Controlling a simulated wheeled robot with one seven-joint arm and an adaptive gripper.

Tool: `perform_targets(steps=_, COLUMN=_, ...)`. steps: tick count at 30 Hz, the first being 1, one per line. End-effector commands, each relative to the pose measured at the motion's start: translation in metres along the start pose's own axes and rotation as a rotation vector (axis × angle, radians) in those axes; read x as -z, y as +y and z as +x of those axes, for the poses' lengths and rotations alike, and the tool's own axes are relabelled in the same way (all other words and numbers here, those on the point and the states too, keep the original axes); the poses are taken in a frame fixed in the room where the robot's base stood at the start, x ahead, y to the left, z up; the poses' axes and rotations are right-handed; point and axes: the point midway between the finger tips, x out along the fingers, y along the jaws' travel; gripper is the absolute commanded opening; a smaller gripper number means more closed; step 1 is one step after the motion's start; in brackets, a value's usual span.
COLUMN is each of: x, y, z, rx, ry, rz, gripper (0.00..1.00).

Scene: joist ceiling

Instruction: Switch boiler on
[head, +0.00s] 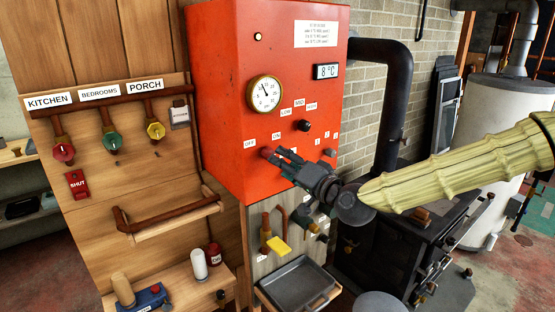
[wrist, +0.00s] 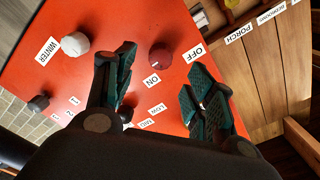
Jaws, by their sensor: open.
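The boiler is a red-orange cabinet (head: 222,100) with a round gauge, a small display reading 8 °C and labelled knobs. A dark red knob (head: 267,152) sits by the OFF and ON labels on its front; it also shows in the wrist view (wrist: 161,55). Which label the knob is set to I cannot tell. My gripper (head: 284,161) is open in front of the panel, just right of the red knob in the head view. In the wrist view its two fingers (wrist: 160,82) are apart with nothing between them, and the knob shows beyond the gap.
A black knob (head: 304,125) sits under LOW, MID and HIGH labels. A pale knob (wrist: 75,43) is by the WINTER label. Red, green and yellow valves line the wooden board at left. A black stove (head: 385,250) and flue pipe stand at right.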

Motion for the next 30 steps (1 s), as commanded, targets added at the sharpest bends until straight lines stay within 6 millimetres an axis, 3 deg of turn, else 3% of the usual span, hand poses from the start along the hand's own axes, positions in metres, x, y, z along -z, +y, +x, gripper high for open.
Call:
perform_targets(steps=6, x=0.002, y=0.0, z=-0.036, rx=0.0, ry=0.002, rz=0.001, gripper=0.54)
perform_targets(steps=12, x=0.001, y=0.001, z=-0.054, rx=-0.001, ry=0.002, rz=0.001, gripper=0.54)
perform_targets(steps=26, x=-0.001, y=0.002, z=-0.058, rx=-0.003, ry=-0.001, rz=0.0, gripper=0.54)
perform_targets(steps=30, x=-0.021, y=0.02, z=-0.058, rx=-0.04, ry=-0.034, rz=0.003, gripper=0.54)
